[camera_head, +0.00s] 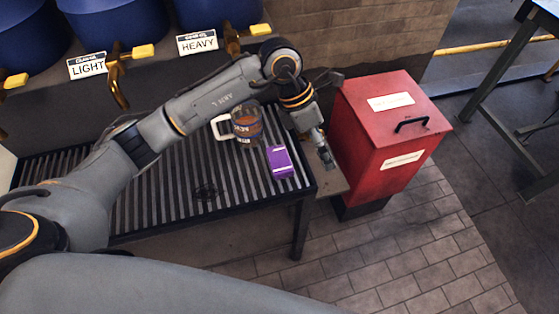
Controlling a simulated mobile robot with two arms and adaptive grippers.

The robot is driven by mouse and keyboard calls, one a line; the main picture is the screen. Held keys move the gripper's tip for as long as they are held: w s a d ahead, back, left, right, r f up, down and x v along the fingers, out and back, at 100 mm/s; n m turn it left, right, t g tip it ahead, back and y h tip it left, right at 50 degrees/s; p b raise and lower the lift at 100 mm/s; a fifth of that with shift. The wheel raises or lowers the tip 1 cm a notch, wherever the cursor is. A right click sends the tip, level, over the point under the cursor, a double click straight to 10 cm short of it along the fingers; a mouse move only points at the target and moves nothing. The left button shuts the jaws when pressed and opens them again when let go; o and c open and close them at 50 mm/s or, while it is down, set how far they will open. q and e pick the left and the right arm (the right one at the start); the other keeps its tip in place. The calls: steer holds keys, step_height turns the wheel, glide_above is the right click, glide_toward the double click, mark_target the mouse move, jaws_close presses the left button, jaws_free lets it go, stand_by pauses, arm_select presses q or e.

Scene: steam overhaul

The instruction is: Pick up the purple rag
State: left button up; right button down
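The purple rag (280,162) looks like a compact folded block with a pale patch near its front end. It lies on the slatted bench (150,200), near the bench's right end. My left arm reaches in from the left, over the bench and behind the rag. My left gripper (327,157) points down just past the bench's right edge, to the right of the rag and apart from it. Its fingers are too small and dark to tell open from shut. I see nothing purple in it. My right gripper is not in view.
A glass mug of amber liquid (246,123) with a pale handle stands just behind the rag. A red lidded bin (385,140) stands close right of the gripper. Blue drums with brass taps, labelled LIGHT (87,66) and HEAVY (197,42), line the back.

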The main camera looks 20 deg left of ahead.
arm_select(q)
steer(key=w+a+y, duration=0.3)
steer(key=a+y, duration=0.2)
steer(key=a, duration=0.6)
steer(key=p, duration=0.1)
glide_above(280, 159)
steer(key=shift+n, duration=0.3)
steer(key=f, duration=0.6)
steer(key=shift+s+a+f, duration=0.1)
steer(key=shift+s+f, duration=0.1)
steer(key=shift+f, duration=0.8)
step_height(280, 159, down, 4)
steer(key=shift+w+f+p, duration=0.15)
steer(key=shift+p, duration=0.65)
steer(key=shift+f, duration=0.45)
steer(key=c, duration=1)
